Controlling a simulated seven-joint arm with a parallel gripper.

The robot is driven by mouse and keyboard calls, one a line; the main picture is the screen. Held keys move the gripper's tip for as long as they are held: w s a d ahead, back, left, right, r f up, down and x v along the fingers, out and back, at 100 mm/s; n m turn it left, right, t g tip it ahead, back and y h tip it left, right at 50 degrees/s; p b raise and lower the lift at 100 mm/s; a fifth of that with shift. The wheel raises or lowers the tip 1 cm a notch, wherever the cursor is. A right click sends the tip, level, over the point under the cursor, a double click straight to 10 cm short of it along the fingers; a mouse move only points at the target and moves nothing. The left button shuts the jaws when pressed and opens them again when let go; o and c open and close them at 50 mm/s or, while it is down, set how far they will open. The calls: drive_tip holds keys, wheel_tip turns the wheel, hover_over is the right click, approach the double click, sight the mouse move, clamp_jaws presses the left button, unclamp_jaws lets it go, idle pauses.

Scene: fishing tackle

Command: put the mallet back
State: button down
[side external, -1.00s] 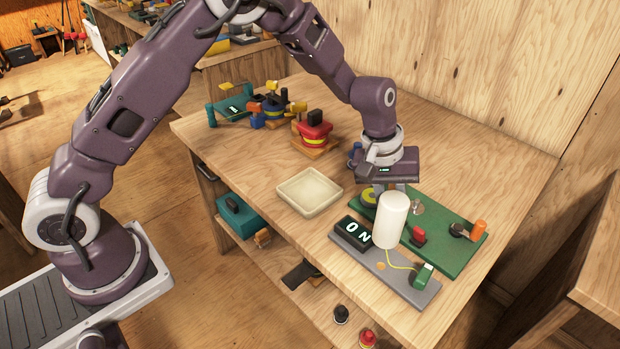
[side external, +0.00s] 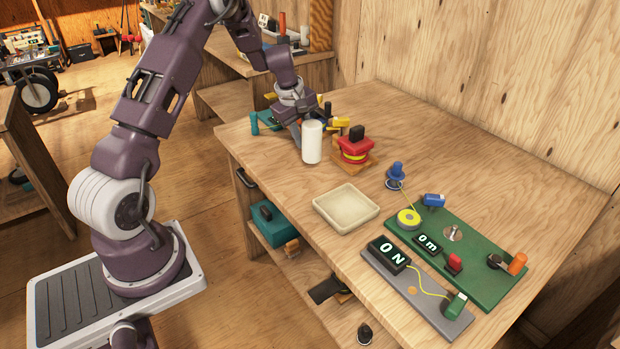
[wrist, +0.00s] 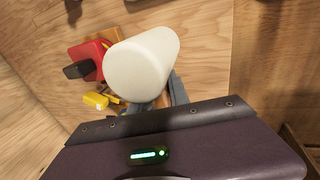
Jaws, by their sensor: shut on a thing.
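The mallet shows as a thick white cylinder (side external: 312,143) near the left end of the wooden bench. My gripper (side external: 298,124) is shut on it and partly hidden behind it. In the wrist view the white head (wrist: 140,65) fills the space in front of my gripper (wrist: 172,92). No handle of the mallet can be made out. Whether the mallet touches the bench or hangs just above it, I cannot tell.
A red reel-like device (side external: 355,148) on a wooden base stands just right of the mallet. A teal-framed device (side external: 262,122) is behind my gripper. A cream tray (side external: 346,208) lies nearer the front. A green board (side external: 470,255) and grey board (side external: 415,290) lie at the right.

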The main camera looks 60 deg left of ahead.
wheel_tip(320, 180, down, 8)
drive_tip(key=shift+f, duration=0.25)
drive_tip(key=shift+f, duration=0.1)
drive_tip(key=c, duration=1.2)
unclamp_jaws()
drive_tip(key=shift+c, duration=0.2)
drive_tip(key=shift+d, duration=0.1)
